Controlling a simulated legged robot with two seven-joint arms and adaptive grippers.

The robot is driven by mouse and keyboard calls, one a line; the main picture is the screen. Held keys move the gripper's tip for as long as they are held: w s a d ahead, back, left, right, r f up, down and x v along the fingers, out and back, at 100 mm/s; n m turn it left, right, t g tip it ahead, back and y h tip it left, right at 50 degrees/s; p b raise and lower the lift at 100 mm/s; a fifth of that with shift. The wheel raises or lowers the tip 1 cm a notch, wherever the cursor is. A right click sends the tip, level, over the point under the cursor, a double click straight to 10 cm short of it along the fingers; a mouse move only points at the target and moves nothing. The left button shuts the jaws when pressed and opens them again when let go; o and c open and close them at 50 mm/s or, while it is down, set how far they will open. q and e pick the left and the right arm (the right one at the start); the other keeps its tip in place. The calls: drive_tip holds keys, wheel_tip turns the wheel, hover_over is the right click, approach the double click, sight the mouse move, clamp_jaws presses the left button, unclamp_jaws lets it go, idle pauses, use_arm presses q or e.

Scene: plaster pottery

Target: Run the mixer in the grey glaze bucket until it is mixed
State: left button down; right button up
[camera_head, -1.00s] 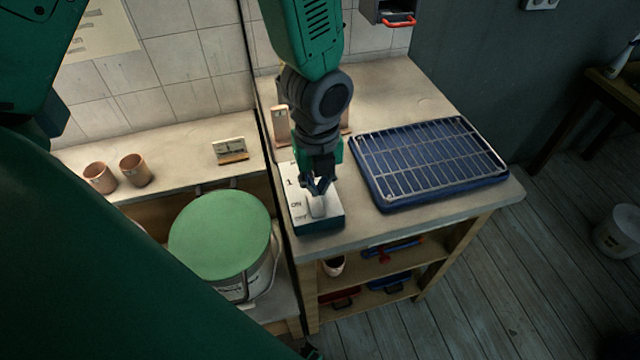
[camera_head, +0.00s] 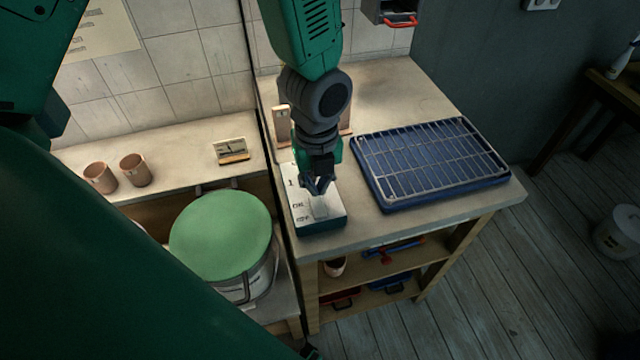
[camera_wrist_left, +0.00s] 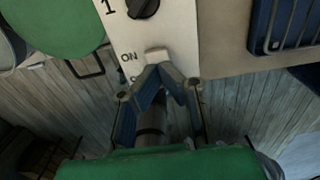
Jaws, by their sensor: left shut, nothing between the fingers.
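A control box (camera_head: 303,228) with a white top stands at the front left of the worktop. Its top carries "1", "ON" and "OFF" marks, a black knob (camera_wrist_left: 143,8) and a pale switch (camera_head: 320,208). My left gripper (camera_head: 318,188) is shut and empty, pointing down with its fingertips at the switch. In the left wrist view the fingertips (camera_wrist_left: 157,70) overlap the switch's near edge; whether they touch cannot be told. A pale bucket (camera_head: 262,285) with a green lid (camera_head: 220,235) stands left of the box; its inside is hidden. No mixer is recognisable. My right gripper is not in view.
A blue tray with a wire rack (camera_head: 430,160) lies right of the box. Two clay cups (camera_head: 135,170) and a small display (camera_head: 231,150) stand on the left ledge. A shelf (camera_head: 375,290) below holds tools. My green arm covers the lower left.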

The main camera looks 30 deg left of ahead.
use_arm(q)
drive_tip(key=shift+a+f, duration=0.15)
drive_tip(key=shift+a, duration=0.25)
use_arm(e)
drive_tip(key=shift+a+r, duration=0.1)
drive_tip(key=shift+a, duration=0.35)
use_arm(q)
drive_tip(key=shift+d+f, duration=0.25)
drive_tip(key=shift+d, duration=0.2)
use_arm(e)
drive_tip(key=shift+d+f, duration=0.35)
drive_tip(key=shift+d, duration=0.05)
use_arm(q)
drive_tip(key=shift+a+f+b, duration=0.1)
drive_tip(key=shift+f+b, duration=0.05)
drive_tip(key=shift+b, duration=0.15)
drive_tip(key=shift+a+f, duration=0.2)
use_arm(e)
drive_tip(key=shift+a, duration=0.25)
use_arm(q)
drive_tip(key=shift+f, duration=0.1)
drive_tip(key=shift+d+f+b, duration=0.2)
drive_tip(key=shift+f+b, duration=0.05)
drive_tip(key=shift+b, duration=0.05)
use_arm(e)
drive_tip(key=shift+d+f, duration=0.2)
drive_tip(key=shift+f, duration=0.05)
